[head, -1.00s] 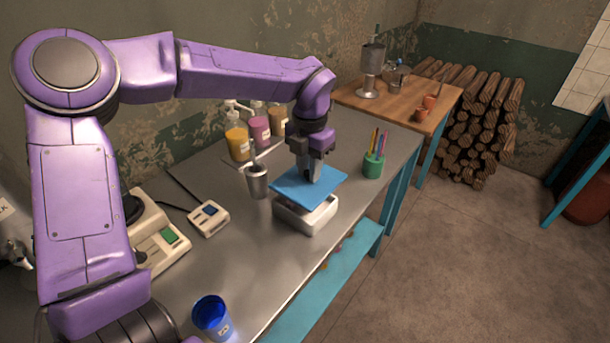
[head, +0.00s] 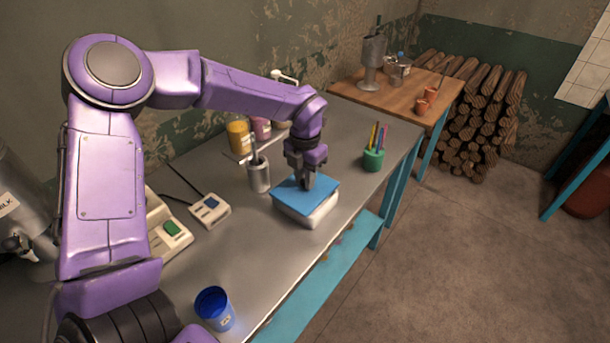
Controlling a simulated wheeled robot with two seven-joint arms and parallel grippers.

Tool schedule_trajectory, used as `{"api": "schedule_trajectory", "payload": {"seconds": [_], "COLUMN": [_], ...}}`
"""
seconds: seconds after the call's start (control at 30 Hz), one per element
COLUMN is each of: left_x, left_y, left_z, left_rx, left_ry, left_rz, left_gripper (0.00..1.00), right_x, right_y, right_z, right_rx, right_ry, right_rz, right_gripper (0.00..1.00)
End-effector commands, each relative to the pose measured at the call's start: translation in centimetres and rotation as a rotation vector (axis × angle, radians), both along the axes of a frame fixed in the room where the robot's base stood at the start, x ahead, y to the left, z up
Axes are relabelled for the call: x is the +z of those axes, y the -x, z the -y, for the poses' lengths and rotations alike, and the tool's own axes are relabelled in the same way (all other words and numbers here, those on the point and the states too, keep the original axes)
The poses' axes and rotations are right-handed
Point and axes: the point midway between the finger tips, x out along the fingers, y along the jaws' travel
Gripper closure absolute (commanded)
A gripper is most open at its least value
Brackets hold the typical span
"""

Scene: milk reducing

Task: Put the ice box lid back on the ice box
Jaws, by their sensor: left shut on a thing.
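The ice box (head: 309,217) is a white box on the metal table, near its front edge. The flat blue ice box lid (head: 324,194) lies over the top of the box and looks level and lined up with it. I cannot tell whether it is fully seated. My left gripper (head: 306,186) points down at the middle of the lid and is shut on it; its fingertips hide the part it grips. My right gripper does not show.
A metal cup (head: 259,174) with tools stands left of the box, and a green pencil holder (head: 373,160) to the right. Sauce bottles (head: 239,137) stand behind. A small device (head: 209,210) and a blue cup (head: 214,309) are nearer. The metal table (head: 262,253) is clear in front of the box.

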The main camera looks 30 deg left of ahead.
Motion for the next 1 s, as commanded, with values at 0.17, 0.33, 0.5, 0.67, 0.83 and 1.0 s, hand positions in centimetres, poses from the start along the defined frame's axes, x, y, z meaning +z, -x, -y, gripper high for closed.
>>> {"api": "schedule_trajectory", "payload": {"seconds": [0.17,0.33,0.5,0.67,0.83,1.0], "left_x": [-0.1,-0.1,1.3,4.6,9.1,12.0], "left_y": [0.0,0.0,0.0,-0.1,-0.1,0.0], "left_z": [0.0,0.0,0.0,0.0,0.0,0.0], "left_rx": [-0.001,-0.001,-0.001,0.001,0.0,0.0], "left_ry": [0.0,0.0,-0.003,0.0,-0.001,-0.001], "left_rz": [0.0,0.0,0.001,0.006,0.004,0.001], "left_gripper": [0.51,0.51,0.51,0.51,0.51,0.51], "right_x": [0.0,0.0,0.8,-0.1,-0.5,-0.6], "right_y": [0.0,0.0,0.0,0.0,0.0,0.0], "right_z": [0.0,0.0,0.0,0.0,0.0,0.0], "right_rx": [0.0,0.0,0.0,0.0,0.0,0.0], "right_ry": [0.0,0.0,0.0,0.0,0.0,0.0], "right_rz": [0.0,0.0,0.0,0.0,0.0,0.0], "right_gripper": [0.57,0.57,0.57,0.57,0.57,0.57]}}
